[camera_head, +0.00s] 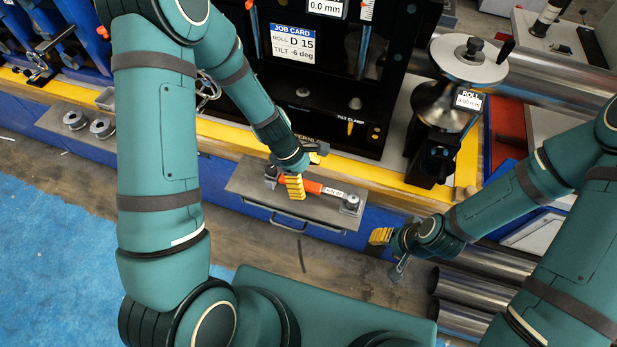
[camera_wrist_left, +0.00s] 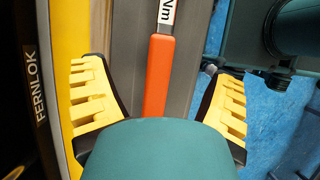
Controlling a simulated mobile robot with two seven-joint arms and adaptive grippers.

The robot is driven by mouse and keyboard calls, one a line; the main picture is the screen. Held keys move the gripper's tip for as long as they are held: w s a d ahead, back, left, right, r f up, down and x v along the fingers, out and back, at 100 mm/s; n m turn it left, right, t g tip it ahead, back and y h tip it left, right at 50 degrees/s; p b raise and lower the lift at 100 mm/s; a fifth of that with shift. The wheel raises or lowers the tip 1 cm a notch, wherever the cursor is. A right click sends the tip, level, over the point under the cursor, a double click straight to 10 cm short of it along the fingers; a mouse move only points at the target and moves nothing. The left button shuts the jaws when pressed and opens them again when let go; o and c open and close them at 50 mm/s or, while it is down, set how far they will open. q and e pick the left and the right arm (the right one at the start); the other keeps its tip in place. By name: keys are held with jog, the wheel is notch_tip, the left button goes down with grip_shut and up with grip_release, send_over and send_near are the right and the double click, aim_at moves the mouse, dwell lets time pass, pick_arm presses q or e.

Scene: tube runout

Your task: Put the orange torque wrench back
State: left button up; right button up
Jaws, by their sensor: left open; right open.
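The orange torque wrench (camera_head: 310,187) lies on a grey metal shelf (camera_head: 245,186) at the front of the bench. Its orange grip is at the left and its labelled shaft and head point right. My left gripper (camera_head: 304,170) is over the grip end, open. In the left wrist view the orange grip (camera_wrist_left: 158,75) lies between the spread yellow fingers (camera_wrist_left: 158,97), with a gap on both sides. The wrist hides the grip's near end. My right gripper (camera_head: 388,252) hangs open and empty in front of the bench, right of the shelf.
A black fixture with a job card (camera_head: 293,45) stands behind the shelf. A roll fixture (camera_head: 463,72) stands right of it. Grey round parts (camera_head: 75,120) sit on a left ledge. Steel tubes (camera_head: 470,290) lie low at right. The blue floor mat (camera_head: 50,260) is clear.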

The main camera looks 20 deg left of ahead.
pick_arm(q)
jog(key=shift+p+v, duration=1.6)
jog(key=shift+v, duration=0.5)
jog(key=v, duration=1.2)
jog(key=s+d+f+m, duration=0.5)
jog(key=f+m, duration=0.3)
jog(key=s+d+f+m+t, duration=0.1)
jog(key=s+d+f+m, duration=0.4)
jog(key=f+m, duration=0.2)
jog(key=shift+f+m+y, duration=0.4)
jog(key=shift+f, duration=0.35)
